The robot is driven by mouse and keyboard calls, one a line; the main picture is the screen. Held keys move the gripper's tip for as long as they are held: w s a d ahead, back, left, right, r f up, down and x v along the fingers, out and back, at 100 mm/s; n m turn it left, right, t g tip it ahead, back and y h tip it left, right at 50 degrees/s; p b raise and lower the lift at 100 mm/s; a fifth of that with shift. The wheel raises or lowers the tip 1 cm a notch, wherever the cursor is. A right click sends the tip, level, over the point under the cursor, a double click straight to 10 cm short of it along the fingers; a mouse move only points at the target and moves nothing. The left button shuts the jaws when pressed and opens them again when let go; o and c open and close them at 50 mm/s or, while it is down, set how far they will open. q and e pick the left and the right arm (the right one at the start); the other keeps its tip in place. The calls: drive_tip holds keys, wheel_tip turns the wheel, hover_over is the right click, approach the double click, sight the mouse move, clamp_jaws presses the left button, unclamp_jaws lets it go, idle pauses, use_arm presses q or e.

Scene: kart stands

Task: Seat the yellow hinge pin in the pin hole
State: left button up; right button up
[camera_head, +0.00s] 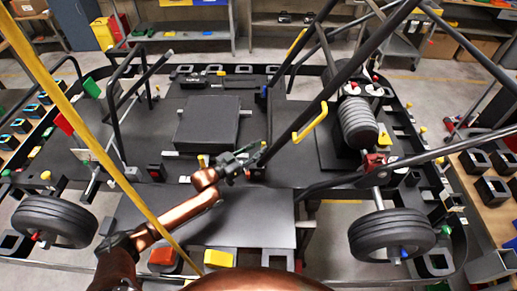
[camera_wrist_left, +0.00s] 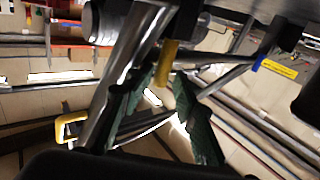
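My left gripper (camera_head: 243,162) reaches over the kart's middle in the head view, beside a long black tube. In the left wrist view its two dark green fingers (camera_wrist_left: 167,78) stand apart at the base and lean inward at the tips. A short yellow piece (camera_wrist_left: 168,60), which looks like the hinge pin, shows between the fingertips, against a grey metal tube. I cannot tell whether the fingers touch it. The pin is not clear in the head view, and I cannot make out the pin hole. My right gripper is not in view.
The black kart frame fills the stand. A slanted black tube (camera_head: 325,90) with a yellow hook (camera_head: 312,122) rises right of my gripper. A ribbed grey cylinder (camera_head: 357,122) and tyres (camera_head: 390,235) stand nearby. A flat black box (camera_head: 207,122) lies behind. A long yellow bar crosses my left arm.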

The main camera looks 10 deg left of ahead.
use_arm(q)
drive_tip(key=shift+o, duration=0.2)
drive_tip(key=shift+s+f, duration=0.1)
drive_tip(key=shift+f, duration=0.4)
drive_tip(key=v, duration=1.1)
drive_tip(key=shift+s+a+r, duration=0.3)
drive_tip(key=shift+r, duration=0.2)
